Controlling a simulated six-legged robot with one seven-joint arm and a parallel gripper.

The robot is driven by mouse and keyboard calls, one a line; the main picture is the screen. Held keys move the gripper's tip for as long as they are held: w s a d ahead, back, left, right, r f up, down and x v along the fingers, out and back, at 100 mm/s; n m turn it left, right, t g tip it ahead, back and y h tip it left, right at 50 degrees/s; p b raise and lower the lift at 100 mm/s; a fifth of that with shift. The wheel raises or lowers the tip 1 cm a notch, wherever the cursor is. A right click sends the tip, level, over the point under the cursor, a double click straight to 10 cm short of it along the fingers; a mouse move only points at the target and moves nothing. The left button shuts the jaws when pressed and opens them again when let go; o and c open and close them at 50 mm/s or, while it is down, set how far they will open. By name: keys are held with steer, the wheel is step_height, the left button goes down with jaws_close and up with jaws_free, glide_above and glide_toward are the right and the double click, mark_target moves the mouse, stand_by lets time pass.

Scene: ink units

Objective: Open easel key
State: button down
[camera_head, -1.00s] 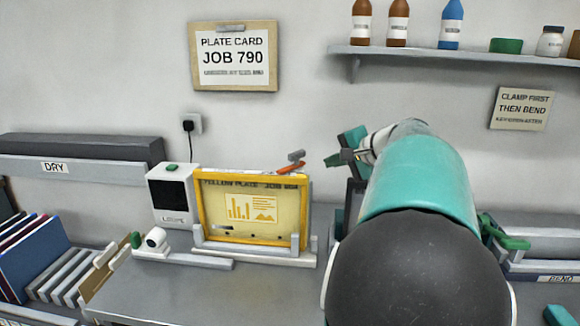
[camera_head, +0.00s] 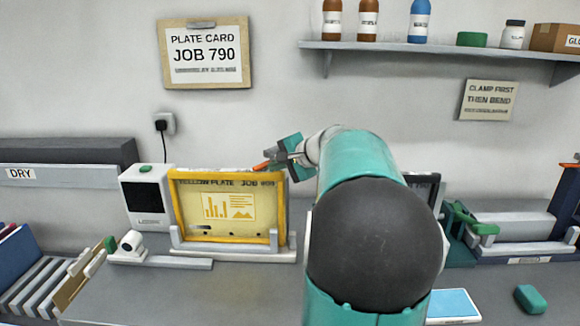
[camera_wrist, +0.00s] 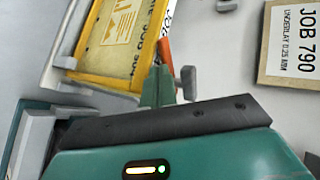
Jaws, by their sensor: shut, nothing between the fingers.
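The easel (camera_head: 282,210) is a yellow frame holding a yellow plate (camera_head: 229,206) upright on a grey stand. At its top right corner is the easel key, whose orange lever (camera_head: 262,166) shows just left of my gripper (camera_head: 284,155). In the wrist view the key has an orange arm (camera_wrist: 165,50) and a grey T-shaped handle (camera_wrist: 187,84). My teal fingers (camera_wrist: 158,86) are shut and empty, right beside the key. The handle is partly behind them, and I cannot tell whether they touch it. The yellow plate also shows in the wrist view (camera_wrist: 117,40).
A white boxy device (camera_head: 146,197) stands left of the easel. A shelf (camera_head: 440,49) with bottles hangs above right. A green-handled bending unit (camera_head: 510,228) is at right, with a blue-topped pad (camera_head: 453,303) in front. The bench before the easel (camera_head: 230,290) is clear.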

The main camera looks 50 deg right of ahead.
steer(key=shift+w+f, duration=0.1)
steer(key=shift+w, duration=0.55)
steer(key=shift+w+a+m+h, duration=0.15)
steer(key=shift+m+h, duration=0.15)
